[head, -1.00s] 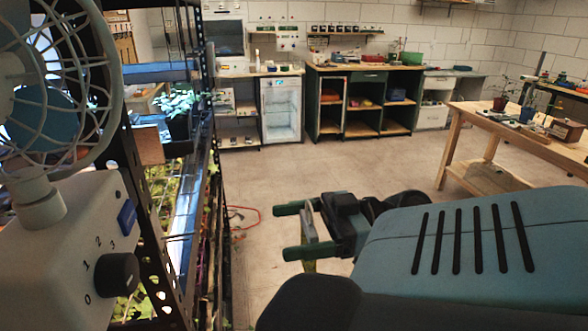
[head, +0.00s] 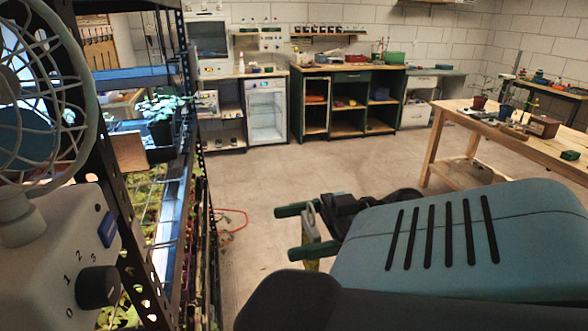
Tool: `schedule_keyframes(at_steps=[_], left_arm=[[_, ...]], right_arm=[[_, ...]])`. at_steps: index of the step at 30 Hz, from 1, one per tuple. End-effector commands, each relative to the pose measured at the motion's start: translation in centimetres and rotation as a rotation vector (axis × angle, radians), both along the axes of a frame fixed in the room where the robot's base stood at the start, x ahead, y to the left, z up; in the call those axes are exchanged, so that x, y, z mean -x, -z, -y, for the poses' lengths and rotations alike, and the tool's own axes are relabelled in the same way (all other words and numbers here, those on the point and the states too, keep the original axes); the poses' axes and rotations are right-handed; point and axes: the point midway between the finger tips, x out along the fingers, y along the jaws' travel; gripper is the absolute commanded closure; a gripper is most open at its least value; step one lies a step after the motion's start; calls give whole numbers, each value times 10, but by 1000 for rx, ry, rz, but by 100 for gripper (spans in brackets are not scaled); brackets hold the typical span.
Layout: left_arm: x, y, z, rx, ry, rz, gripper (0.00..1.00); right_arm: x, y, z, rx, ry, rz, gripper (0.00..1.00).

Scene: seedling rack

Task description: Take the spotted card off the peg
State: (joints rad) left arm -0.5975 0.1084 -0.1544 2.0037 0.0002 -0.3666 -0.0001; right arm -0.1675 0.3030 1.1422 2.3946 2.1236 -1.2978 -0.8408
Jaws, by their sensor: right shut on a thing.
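My right gripper (head: 297,232) is in the lower middle of the head view, its two green fingers pointing left. It is shut on a thin, pale card (head: 311,224) with a yellowish lower part, seen nearly edge-on. I take this to be the spotted card, but its spots cannot be made out from this angle. It is held over open floor, apart from the rack. I cannot make out the peg. My left gripper is not in view.
A dark perforated rack (head: 112,155) with seedlings stands close on the left. A white fan (head: 45,250) with a dial is in front of it. A red cord (head: 232,222) lies on the floor. A wooden table (head: 490,124) stands at right; the middle floor is clear.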

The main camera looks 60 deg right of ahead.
Motion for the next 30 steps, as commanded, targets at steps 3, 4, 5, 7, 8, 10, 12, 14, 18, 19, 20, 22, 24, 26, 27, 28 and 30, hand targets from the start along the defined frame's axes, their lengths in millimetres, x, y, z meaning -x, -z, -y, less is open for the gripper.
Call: schedule_keyframes(at_steps=[3,4,5,7,8,10,12,14,18,19,20,22,24,26,27,28,30], left_arm=[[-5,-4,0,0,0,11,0],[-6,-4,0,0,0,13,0],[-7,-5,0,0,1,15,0],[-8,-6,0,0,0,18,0],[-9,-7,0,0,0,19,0],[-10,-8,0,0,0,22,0],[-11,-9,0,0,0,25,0],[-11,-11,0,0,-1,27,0],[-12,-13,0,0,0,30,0],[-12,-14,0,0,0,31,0],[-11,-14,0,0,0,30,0],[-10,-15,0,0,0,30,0],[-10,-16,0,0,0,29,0],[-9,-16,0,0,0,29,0],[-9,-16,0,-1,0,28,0],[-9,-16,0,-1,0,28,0],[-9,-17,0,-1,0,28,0]], right_arm=[[3,-1,3,-1,2,2,40],[4,-1,4,-1,2,2,40],[5,-1,4,0,2,3,40],[7,-1,6,2,1,3,40],[8,-1,6,2,1,3,40],[9,-1,8,0,1,3,40],[11,-1,10,-1,1,2,40],[13,-1,11,-1,1,2,40],[16,-1,14,1,1,2,40],[17,-1,15,1,1,2,40],[18,-1,15,1,2,2,40],[20,-1,17,1,2,2,40],[21,-1,18,1,2,2,40],[23,-1,19,0,1,1,40],[23,-1,20,0,1,1,40],[24,-1,20,0,1,1,40],[24,0,20,0,1,1,40]])
